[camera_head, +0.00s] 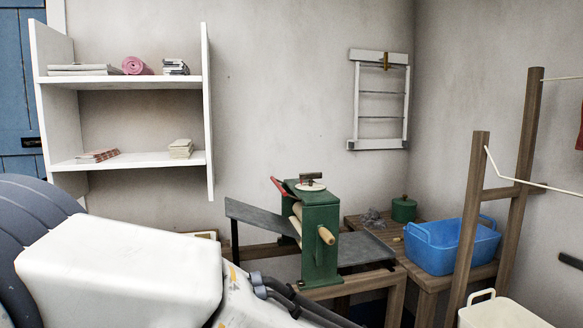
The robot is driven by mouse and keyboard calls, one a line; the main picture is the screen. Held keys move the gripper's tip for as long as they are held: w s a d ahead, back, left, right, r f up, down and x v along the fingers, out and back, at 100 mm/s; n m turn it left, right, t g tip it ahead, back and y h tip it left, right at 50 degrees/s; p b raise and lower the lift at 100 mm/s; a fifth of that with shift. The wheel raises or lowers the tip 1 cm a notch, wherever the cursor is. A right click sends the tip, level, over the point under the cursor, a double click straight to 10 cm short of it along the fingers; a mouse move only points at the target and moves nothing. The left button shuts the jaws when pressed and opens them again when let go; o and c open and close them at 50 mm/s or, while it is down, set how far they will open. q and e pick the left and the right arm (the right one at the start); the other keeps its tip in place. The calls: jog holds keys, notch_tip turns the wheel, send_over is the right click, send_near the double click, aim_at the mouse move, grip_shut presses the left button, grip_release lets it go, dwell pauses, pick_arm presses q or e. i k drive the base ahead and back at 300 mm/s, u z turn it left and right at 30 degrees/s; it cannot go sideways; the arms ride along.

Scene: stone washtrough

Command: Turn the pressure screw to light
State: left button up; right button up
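A green press (320,232) with rollers stands on a wooden stand right of the middle. On its top is a pale round dial (310,187) with a dark T-shaped handle (311,177), which looks like the pressure screw. The dial's markings are too small to read, so I cannot tell its setting. A red lever (279,187) sticks out at the press's left, and a wooden crank grip (326,236) at its front. A large white link of my arm fills the lower left, in front of the stand's left part. Neither gripper is in view.
A grey board (262,219) slopes out left of the press. A wooden table (430,279) at right holds a blue tub (446,247) and a green lidded pot (403,209). A wooden rack (528,140) and a white bucket (500,312) stand further right. White shelves (130,159) are at left.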

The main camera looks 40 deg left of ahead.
aim_at(310, 176)
jog(key=u, duration=0.55)
jog(key=i, duration=0.65)
jog(key=u, duration=0.65)
